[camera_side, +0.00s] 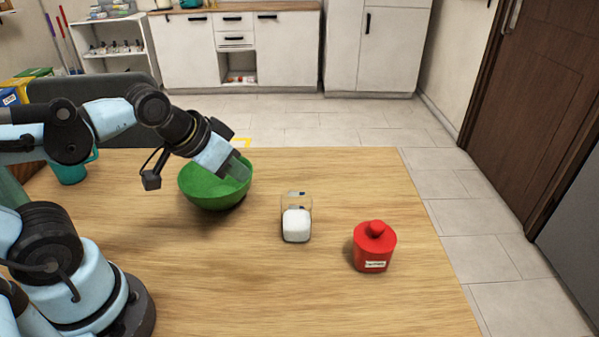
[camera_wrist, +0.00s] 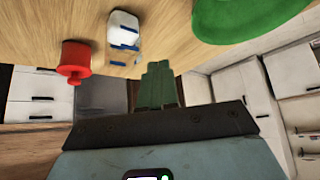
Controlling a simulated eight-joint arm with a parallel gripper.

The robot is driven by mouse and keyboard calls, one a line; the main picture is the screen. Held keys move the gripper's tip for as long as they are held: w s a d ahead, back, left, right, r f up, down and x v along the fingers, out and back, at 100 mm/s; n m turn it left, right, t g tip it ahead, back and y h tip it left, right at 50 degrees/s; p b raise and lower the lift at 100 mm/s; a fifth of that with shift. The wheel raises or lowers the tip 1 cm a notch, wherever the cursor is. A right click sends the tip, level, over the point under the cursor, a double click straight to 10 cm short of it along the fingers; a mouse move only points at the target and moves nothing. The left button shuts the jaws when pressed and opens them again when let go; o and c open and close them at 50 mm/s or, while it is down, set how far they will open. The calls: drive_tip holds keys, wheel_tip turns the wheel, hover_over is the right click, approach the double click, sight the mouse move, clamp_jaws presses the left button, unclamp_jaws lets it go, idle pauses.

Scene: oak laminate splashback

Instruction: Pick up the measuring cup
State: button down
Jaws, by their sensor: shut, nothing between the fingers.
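The measuring cup (camera_side: 296,222) looks like a clear glass with white contents in its lower part. It stands upright near the middle of the table, right of the green bowl. In the wrist view the cup (camera_wrist: 124,32) shows blue marks on its side, above and left of my fingers. My gripper (camera_side: 240,168) is shut and empty, over the green bowl and apart from the cup. In the wrist view my gripper's fingers (camera_wrist: 158,68) are together, with nothing between them.
The green bowl (camera_side: 212,197) stands beneath my gripper. A red lidded jar (camera_side: 374,250) with a white label stands right of the cup. A teal mug (camera_side: 71,172) is at the far left. The wooden table's (camera_side: 250,290) front middle is clear.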

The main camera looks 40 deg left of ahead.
unclamp_jaws()
idle(0.4)
drive_tip(key=m+g+y, duration=0.3)
drive_tip(key=m+y, duration=0.2)
drive_tip(key=m, duration=1)
hover_over(300, 226)
drive_tip(key=s+a, duration=0.2)
drive_tip(key=s, duration=0.1)
wheel_tip(300, 226, down, 4)
drive_tip(key=r, duration=0.1)
drive_tip(key=d+m+y, duration=0.1)
drive_tip(key=d+f+m+y, duration=0.1)
drive_tip(key=d+m, duration=0.1)
drive_tip(key=d+f+m+t, duration=0.1)
drive_tip(key=shift+w+d+m+y, duration=0.15)
drive_tip(key=shift+d+m+y, duration=0.15)
drive_tip(key=shift+m+y, duration=0.1)
drive_tip(key=s+d+f+m+t+y, duration=0.2)
drive_tip(key=s+d+m+y, duration=0.1)
drive_tip(key=d+m, duration=0.2)
drive_tip(key=x, duration=0.5)
drive_tip(key=shift+w+f, duration=0.1)
drive_tip(key=shift+f, duration=0.05)
drive_tip(key=shift+x, duration=3.25)
